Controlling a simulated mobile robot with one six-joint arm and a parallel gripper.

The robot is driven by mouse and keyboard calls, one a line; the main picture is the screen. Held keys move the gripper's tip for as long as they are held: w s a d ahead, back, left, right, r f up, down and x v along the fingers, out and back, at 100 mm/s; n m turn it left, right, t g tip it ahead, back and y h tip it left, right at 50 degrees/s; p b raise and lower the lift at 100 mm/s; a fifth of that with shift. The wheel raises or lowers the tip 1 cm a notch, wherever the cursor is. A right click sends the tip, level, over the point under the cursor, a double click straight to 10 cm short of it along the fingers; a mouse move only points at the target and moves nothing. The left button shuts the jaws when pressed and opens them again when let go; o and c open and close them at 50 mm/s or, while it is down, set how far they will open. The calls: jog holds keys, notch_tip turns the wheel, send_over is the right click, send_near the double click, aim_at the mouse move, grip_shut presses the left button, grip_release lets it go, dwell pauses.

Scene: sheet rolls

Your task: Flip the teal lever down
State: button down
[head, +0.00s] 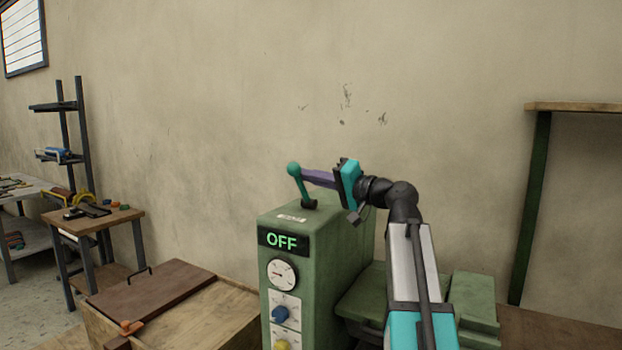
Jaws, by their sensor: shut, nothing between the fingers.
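The teal lever (299,182) stands on top of the green machine box (333,235), its round knob up and leaning slightly left. The arm comes in from the lower right.
A dial gauge (282,274), a blue knob (280,314) and a yellow knob are on the box's front. A wooden crate with a brown lid (150,293) stands at left. Behind it are a small table (108,218) with tools and a shelf rack.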

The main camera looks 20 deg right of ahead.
jog(key=shift+w+d+r, duration=0.95)
jog(key=shift+w+d, duration=0.15)
jog(key=b+v, duration=0.1)
jog(key=v, duration=0.9)
jog(key=shift+s+f, duration=0.1)
jog(key=shift+f, duration=0.05)
